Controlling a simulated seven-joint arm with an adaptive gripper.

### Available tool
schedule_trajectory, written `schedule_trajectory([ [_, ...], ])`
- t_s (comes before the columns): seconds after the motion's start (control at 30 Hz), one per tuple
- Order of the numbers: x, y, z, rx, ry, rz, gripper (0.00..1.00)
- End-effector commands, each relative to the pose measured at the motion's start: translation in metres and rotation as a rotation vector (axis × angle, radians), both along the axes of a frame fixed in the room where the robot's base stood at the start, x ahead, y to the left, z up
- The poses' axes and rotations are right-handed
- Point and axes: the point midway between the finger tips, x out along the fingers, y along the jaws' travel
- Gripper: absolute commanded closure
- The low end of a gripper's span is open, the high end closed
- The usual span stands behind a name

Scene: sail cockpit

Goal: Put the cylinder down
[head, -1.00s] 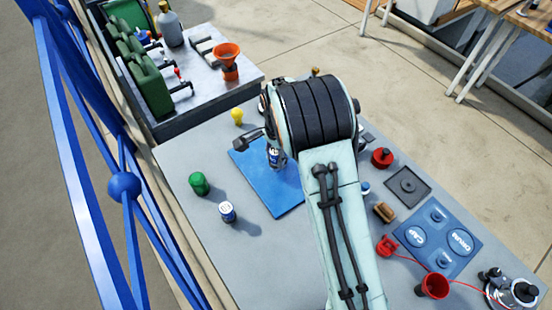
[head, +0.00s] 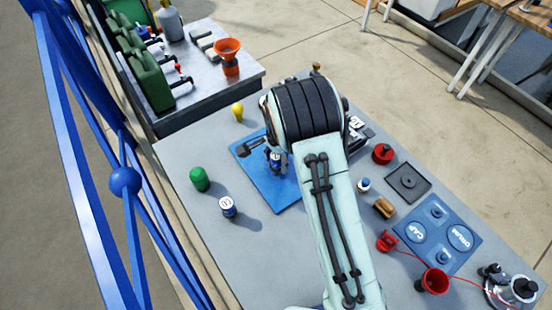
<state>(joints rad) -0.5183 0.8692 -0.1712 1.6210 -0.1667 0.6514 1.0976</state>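A small blue-and-white cylinder (head: 276,166) shows upright over the blue mat (head: 284,197), just left of my arm's big wrist joint. Whether its base touches the mat is hard to tell. My gripper (head: 268,155) is at the cylinder's top, mostly hidden behind my wrist joint. Only a dark part of it shows to the left of the cylinder, low over the mat. I cannot see whether its fingers press on the cylinder or stand apart from it.
A green cylinder (head: 200,179) and a white-and-blue can (head: 228,207) stand left of the mat. A yellow bulb-shaped thing (head: 238,111) is behind it. To the right are a red round item (head: 382,153), a brown piece (head: 384,208) and a red cup (head: 432,281).

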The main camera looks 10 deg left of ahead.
Motion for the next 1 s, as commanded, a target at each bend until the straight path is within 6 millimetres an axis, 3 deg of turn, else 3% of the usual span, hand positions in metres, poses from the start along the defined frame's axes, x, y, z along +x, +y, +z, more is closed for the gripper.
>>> schedule_trajectory([
  [0.37, 0.000, 0.000, 0.008, -0.001, -0.001, -0.001, 0.47],
  [0.8, 0.001, 0.000, 0.104, 0.002, -0.004, -0.001, 0.47],
  [1.0, 0.000, 0.000, 0.128, 0.001, -0.001, 0.000, 0.47],
])
